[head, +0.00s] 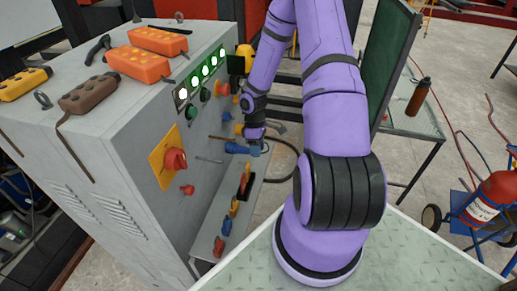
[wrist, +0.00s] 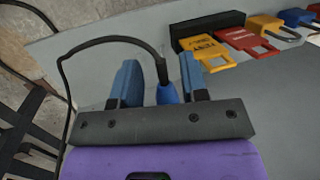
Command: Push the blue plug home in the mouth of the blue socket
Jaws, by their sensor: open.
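My gripper (wrist: 158,82) is open in the wrist view, with its two blue fingers apart. The blue plug (wrist: 167,94) shows between them, closer to the right finger, with a black cable at its far end. Whether a finger touches it I cannot tell. In the head view my gripper (head: 250,147) is low beside the cabinet's panel face, where blue parts overlap it; plug and fingers are hard to tell apart there. A small blue fitting (head: 227,116), perhaps the blue socket, sits on the panel just above. How deep the plug sits is not visible.
The grey cabinet (head: 120,135) carries lit buttons and a red rotary switch (head: 175,160). A ledge below holds coloured lockout tags, also in the wrist view (wrist: 240,38). The black cable (wrist: 110,41) loops beside my gripper. A green board (head: 394,55) stands to the right.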

